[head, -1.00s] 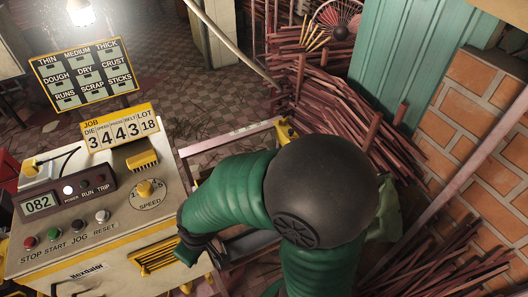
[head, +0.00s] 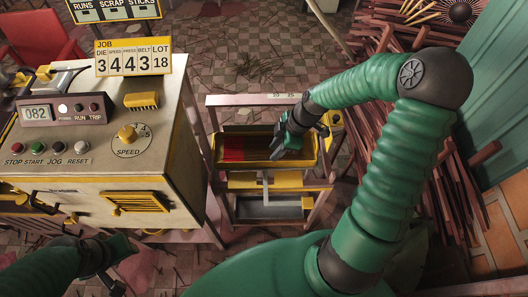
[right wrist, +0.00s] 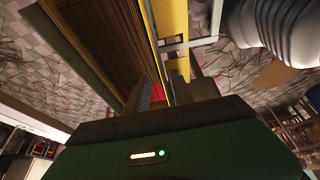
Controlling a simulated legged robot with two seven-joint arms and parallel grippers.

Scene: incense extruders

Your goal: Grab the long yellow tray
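The long yellow tray (head: 228,163) lies across the top of a stand in the middle of the head view. Red and dark brown sticks lie inside it. In the right wrist view its yellow wall (right wrist: 171,20) runs down toward the fingers. My right gripper (head: 285,148) is over the tray's right part. In the wrist view the right gripper (right wrist: 172,92) has its two fingers apart, with the wall's lower end between them; contact cannot be made out. My left gripper (head: 112,268) is low at the left, away from the tray, its fingers hard to make out.
The stand's pale frame (head: 216,200) surrounds the tray, with lower yellow parts beneath. A control machine (head: 160,90) stands close on the left. A pile of reddish sticks (head: 465,190) lies on the right.

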